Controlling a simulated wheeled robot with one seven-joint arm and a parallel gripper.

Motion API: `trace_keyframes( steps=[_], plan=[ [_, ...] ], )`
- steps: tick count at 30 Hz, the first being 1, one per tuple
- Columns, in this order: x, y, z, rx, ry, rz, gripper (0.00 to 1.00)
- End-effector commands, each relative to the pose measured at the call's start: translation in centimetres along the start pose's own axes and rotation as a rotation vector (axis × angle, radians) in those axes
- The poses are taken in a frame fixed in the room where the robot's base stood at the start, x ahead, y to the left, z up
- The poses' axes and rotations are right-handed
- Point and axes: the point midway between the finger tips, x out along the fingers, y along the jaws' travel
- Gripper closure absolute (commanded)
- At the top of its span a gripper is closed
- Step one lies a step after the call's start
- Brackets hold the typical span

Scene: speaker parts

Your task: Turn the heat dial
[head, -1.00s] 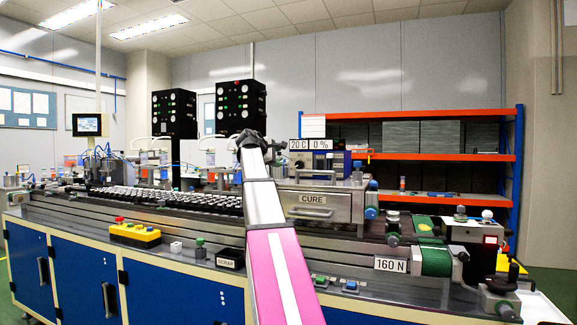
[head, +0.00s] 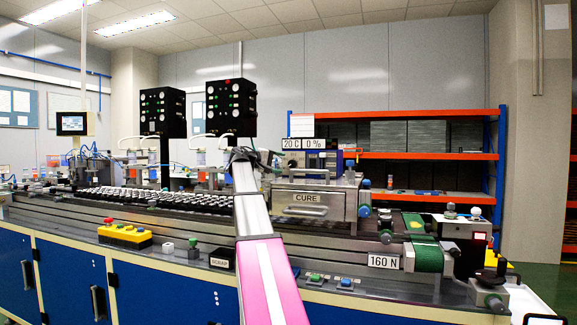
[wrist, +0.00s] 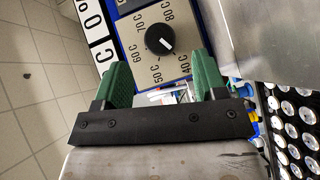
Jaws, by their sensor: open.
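The heat dial (wrist: 160,39) is a round black knob with a white pointer mark, set on a beige plate with a printed temperature scale, on a blue panel. In the wrist view it lies just beyond and between the fingertips. My gripper (wrist: 160,65) is open, with its two green fingers apart on either side of the dial's line and nothing between them. The fingers do not appear to touch the dial. The white mark points toward the lower right of the picture. In the head view my gripper (head: 243,154) is at the oven's left side; the dial cannot be made out there.
The CURE oven (head: 310,204) has a closed front drawer and a "20 C 0 %" display (head: 303,144) above. A tray of round parts (head: 150,198) lies to its left. Orange shelving (head: 425,156) stands behind. A metal surface (wrist: 270,35) is close at right in the wrist view.

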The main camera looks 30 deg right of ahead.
Motion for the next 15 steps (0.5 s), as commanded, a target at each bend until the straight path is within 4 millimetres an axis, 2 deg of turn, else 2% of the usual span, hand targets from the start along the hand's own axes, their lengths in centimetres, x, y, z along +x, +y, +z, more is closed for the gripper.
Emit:
trace_keyframes(
  steps=[3,6,10,15],
  plan=[
    [2.2,0.0,0.0,-0.001,-0.001,0.001,0.35],
    [3.4,0.0,-0.1,-0.001,0.000,0.000,0.35],
    [4.6,0.0,-0.1,-0.001,0.000,0.000,0.35],
    [5.0,0.0,-0.1,-0.001,0.001,-0.001,0.35]
  ],
)
